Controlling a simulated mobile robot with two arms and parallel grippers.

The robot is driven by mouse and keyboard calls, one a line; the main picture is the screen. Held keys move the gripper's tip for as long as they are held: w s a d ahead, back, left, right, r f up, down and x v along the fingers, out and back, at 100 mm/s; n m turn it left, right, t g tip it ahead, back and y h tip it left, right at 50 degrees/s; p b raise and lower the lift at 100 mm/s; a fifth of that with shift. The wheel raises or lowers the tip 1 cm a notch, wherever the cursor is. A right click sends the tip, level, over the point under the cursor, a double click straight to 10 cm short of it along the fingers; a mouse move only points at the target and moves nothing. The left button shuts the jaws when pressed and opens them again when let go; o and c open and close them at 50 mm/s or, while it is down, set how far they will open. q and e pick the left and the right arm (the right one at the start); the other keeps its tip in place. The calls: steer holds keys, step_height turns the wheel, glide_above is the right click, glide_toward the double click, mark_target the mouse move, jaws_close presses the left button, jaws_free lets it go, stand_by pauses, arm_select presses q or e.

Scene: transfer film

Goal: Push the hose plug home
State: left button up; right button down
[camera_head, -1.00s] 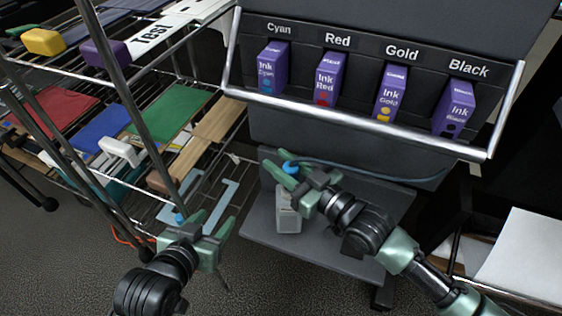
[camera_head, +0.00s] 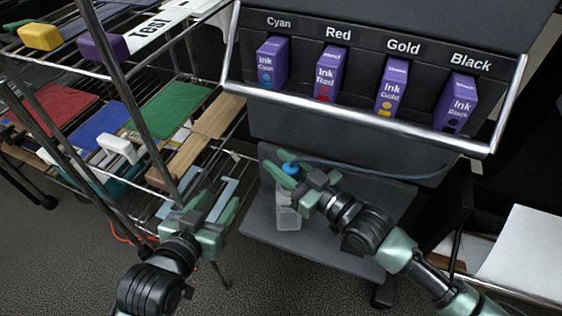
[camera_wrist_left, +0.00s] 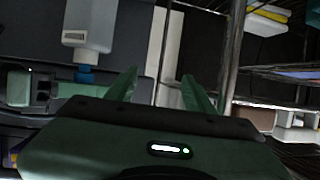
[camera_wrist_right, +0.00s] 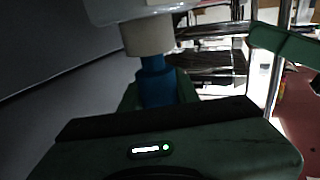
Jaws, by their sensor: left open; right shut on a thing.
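The blue hose plug (camera_head: 291,168) is between the fingers of my right gripper (camera_head: 283,168), which is shut on it. The thin blue hose (camera_head: 380,173) runs right from there along the printer. A pale translucent bottle (camera_head: 288,212) stands below, partly behind the gripper. In the right wrist view the plug (camera_wrist_right: 157,85) lines up with the bottle's white neck (camera_wrist_right: 148,36) and appears to meet it; seating depth cannot be told. The left wrist view also shows plug (camera_wrist_left: 84,74) and bottle (camera_wrist_left: 88,28). My left gripper (camera_head: 216,205) is open and empty, left of the bottle.
The bottle's grey platform (camera_head: 330,240) has free room at front. A wire rack (camera_head: 150,65) with coloured sheets and blocks stands left, close to my left gripper. A metal rail (camera_head: 360,125) crosses below several ink boxes (camera_head: 326,78). White paper (camera_head: 520,255) lies at right.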

steer(key=shift+f, duration=0.25)
steer(key=shift+f+b, duration=0.5)
steer(key=shift+f, duration=0.35)
steer(key=c, duration=1)
jaws_free()
arm_select(q)
steer(key=r+t, duration=0.1)
steer(key=w+r, duration=0.1)
steer(key=r, duration=0.1)
steer(key=d+r+t, duration=0.1)
steer(key=shift+w+d+r+t+h, duration=0.1)
steer(key=shift+w+r+t+h, duration=0.2)
steer(key=shift+w+h, duration=0.1)
arm_select(e)
steer(key=shift+o, duration=0.2)
steer(key=shift+s+d, duration=0.15)
arm_select(q)
steer(key=s+a+f+g+y+p, duration=0.1)
steer(key=s+a+f+g, duration=0.1)
steer(key=f, duration=0.5)
steer(key=shift+s+f+g+p, duration=0.15)
steer(key=shift+s+g+p, duration=0.2)
steer(key=shift+s+g, duration=0.7)
arm_select(e)
steer(key=v, duration=0.7)
steer(key=shift+s+d, duration=0.15)
steer(key=shift+d, duration=0.05)
arm_select(q)
steer(key=shift+w, duration=0.2)
